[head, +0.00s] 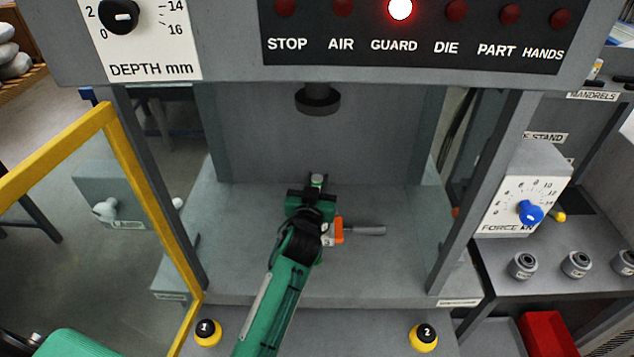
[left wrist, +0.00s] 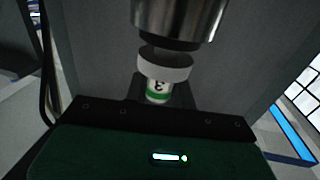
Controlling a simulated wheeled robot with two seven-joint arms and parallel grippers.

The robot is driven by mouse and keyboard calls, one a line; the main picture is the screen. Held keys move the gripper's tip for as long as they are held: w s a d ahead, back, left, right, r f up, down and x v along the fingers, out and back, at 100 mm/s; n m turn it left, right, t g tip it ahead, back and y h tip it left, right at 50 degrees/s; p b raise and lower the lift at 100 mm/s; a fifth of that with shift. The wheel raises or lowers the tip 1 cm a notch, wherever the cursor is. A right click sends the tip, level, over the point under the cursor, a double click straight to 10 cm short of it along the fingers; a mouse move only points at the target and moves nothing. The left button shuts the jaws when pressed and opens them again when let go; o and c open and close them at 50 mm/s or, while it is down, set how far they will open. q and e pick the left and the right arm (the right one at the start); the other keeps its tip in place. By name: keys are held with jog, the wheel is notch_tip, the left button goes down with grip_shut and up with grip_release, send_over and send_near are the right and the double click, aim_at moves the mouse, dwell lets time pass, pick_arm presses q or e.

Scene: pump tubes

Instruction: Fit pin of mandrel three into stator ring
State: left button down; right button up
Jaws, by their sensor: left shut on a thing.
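My left gripper (head: 313,191) reaches into the press opening and is shut on mandrel three (head: 317,180). In the left wrist view, mandrel three (left wrist: 156,88) has a white body marked "3", a green band and a pale round disc above the mark. Its lower part is hidden behind the gripper. The dark metal ram (left wrist: 175,18) is above the disc, and also shows in the head view (head: 317,100). I cannot make out a stator ring at the mandrel; the gripper covers that spot. My right gripper is not in view.
A grey rod with an orange collar (head: 365,230) is right of my left wrist. Press posts flank the opening. The yellow guard frame (head: 55,150) is at left. Several grey ring-shaped parts (head: 577,264) stand on the right bench. The GUARD lamp (head: 400,9) is lit.

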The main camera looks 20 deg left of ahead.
pick_arm(q)
jog(key=shift+f+b, duration=0.4)
jog(key=shift+f, duration=0.1)
dwell(0.3)
jog(key=c, duration=1.1)
grip_release()
jog(key=shift+s+f, duration=0.1)
jog(key=shift+s, duration=0.05)
jog(key=shift+s+f, duration=0.1)
jog(key=shift+s, duration=0.2)
jog(key=shift+s+d+r+b, duration=0.1)
jog(key=shift+s+d+b, duration=0.35)
jog(key=shift+s, duration=1.7)
jog(key=shift+s+d+r+b, duration=0.1)
jog(key=shift+s+b, duration=0.6)
jog(key=shift+s, duration=1.45)
jog(key=shift+s+d+b, duration=0.25)
jog(key=shift+s+b, duration=0.35)
jog(key=shift+s, duration=1.55)
jog(key=shift+d+f, duration=0.1)
